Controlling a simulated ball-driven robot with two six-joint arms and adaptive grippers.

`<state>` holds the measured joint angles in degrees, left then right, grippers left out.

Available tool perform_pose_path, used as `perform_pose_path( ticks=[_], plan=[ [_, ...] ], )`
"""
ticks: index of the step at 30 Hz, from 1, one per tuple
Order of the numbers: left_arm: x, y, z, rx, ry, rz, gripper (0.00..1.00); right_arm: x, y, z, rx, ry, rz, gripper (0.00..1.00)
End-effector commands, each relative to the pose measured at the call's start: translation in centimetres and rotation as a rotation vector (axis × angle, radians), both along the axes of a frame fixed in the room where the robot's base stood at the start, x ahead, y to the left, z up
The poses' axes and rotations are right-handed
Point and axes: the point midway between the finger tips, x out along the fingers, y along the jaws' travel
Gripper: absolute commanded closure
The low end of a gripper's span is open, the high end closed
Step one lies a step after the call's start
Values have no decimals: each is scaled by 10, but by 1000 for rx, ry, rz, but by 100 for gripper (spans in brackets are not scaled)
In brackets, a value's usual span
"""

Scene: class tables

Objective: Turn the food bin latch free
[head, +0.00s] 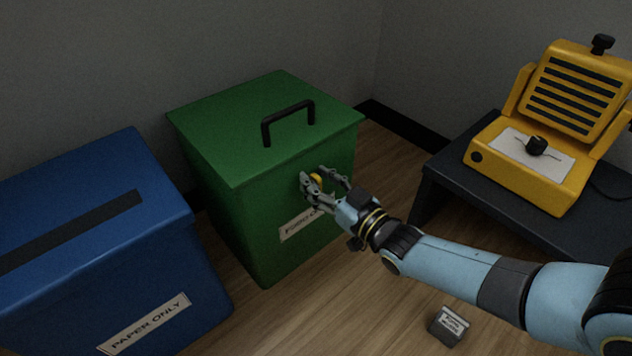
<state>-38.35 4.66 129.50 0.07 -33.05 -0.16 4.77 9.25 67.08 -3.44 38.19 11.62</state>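The green food bin (240,220) stands in the middle of the view with its lid (230,130) down and a black handle (288,114) on top. A white label, partly covered by my gripper, is on its front. The yellow latch (317,181) is on the bin's front face below the lid edge. My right gripper (317,178) is at the latch, with a finger on either side of it. The fingers look spread around the latch; I cannot tell whether they press on it. My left gripper is not in view.
A blue bin (90,230) labelled "PAPER ONLY" stands at the left. A yellow machine (545,120) sits on a dark low table (450,170) at the right. A small dark labelled block (448,326) lies on the wooden floor below my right arm. Grey walls are behind.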

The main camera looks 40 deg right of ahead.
Motion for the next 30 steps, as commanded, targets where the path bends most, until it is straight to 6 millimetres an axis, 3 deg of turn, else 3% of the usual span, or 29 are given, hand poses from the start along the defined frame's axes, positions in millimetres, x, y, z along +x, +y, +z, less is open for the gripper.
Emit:
perform_pose_path(
  ticks=[11, 20, 30],
  plan=[
    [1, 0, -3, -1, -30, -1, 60, 8, 1, 1, 0, 0, 0, 64],
    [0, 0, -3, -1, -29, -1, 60, 8, 1, 0, 1, 0, -1, 100],
    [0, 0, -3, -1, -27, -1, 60, 8, 1, 0, -8, 0, -1, 100]
  ],
)
